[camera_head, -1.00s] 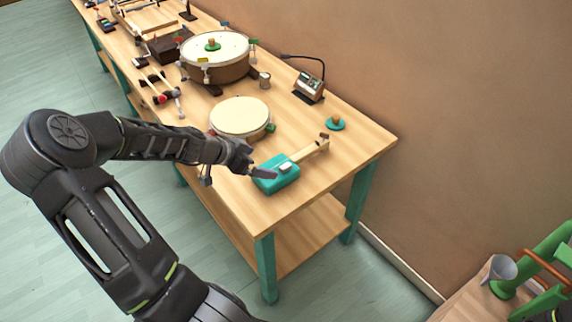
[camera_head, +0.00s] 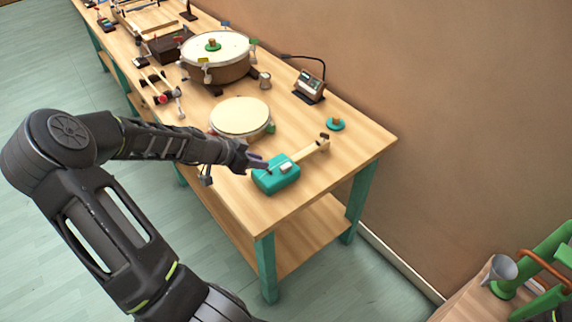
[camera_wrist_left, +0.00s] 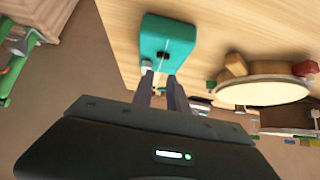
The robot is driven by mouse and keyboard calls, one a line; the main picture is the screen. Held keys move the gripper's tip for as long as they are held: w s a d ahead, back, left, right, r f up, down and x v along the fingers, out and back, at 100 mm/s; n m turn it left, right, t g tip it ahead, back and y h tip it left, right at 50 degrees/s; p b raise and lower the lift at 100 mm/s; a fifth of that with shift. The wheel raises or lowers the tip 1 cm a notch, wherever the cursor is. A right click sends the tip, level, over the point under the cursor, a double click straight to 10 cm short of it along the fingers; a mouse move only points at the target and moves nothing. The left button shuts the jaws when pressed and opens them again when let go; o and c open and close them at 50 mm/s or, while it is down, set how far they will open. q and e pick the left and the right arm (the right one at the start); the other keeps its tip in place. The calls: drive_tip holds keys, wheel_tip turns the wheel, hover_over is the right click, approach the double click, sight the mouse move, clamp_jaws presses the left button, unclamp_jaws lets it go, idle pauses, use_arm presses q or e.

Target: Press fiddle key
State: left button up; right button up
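The fiddle has a teal box body (camera_head: 277,178) with a pale wooden neck (camera_head: 310,150) running toward the back right. A small pale block (camera_head: 285,168), which may be the key, sits on top of the body; a pale piece (camera_wrist_left: 146,66) also shows at the body's edge in the left wrist view. My left gripper (camera_head: 262,163) is at the left rim of the teal body, by its top. In the left wrist view its two fingers (camera_wrist_left: 160,90) are apart with nothing seen held, pointing at the body (camera_wrist_left: 180,35). Whether they touch it I cannot tell. My right gripper is not in view.
A round drum (camera_head: 240,117) stands just behind my left gripper, with a larger drum (camera_head: 216,55) farther back. A small meter box (camera_head: 310,86) and a teal disc with a knob (camera_head: 335,125) are near the wall. The table's front right corner is clear.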

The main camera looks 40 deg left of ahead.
use_arm(q)
clamp_jaws()
idle(0.6)
